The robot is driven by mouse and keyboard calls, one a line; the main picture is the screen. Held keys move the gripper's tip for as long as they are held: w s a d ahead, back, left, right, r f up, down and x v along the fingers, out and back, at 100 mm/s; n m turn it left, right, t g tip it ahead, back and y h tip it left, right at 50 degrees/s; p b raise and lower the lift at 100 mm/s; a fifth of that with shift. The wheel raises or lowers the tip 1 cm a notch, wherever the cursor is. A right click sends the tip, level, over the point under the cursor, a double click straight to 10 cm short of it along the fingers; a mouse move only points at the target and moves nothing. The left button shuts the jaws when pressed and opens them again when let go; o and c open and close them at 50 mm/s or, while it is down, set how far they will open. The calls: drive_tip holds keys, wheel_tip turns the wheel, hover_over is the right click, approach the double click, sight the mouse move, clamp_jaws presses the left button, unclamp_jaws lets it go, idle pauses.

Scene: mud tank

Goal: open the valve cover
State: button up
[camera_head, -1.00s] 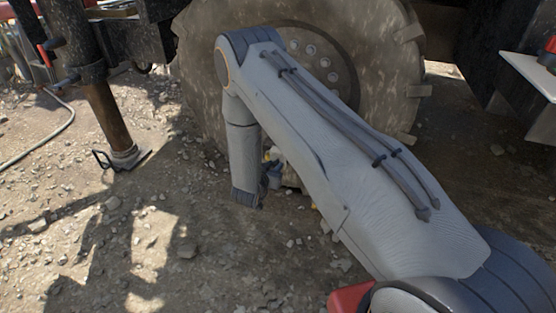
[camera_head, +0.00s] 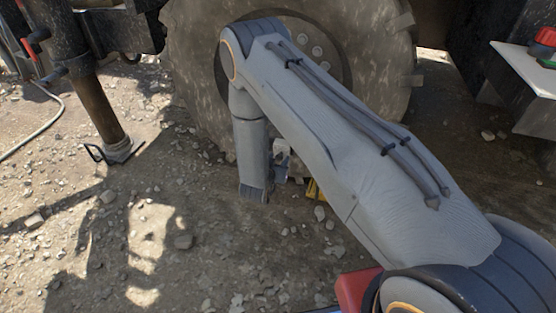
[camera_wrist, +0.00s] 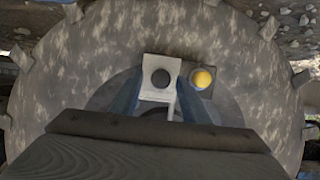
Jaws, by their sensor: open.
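In the wrist view, a pale plate with a round black knob (camera_wrist: 161,79) stands in front of the wheel hub. Beside it on the right is a grey plate with a round yellow knob (camera_wrist: 203,79). I cannot tell which part, if any, is the valve cover. My gripper (camera_wrist: 162,104) is open, with blue-grey fingers on the left and right below the plates. I cannot tell whether they touch anything. In the head view, my gripper (camera_head: 281,160) is low in front of the wheel, partly hidden by my arm.
A large muddy wheel (camera_head: 205,90) rises behind my arm. A yellow object (camera_head: 315,192) lies on the ground under the arm. A support leg (camera_head: 104,112) on a foot plate stands left, with a hose (camera_head: 45,133) nearby. A light shelf (camera_head: 528,66) holds a red object (camera_head: 545,37). Stony ground is open at lower left.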

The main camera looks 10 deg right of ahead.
drive_tip(key=p+v, duration=0.2)
drive_tip(key=v, duration=0.6)
idle(0.4)
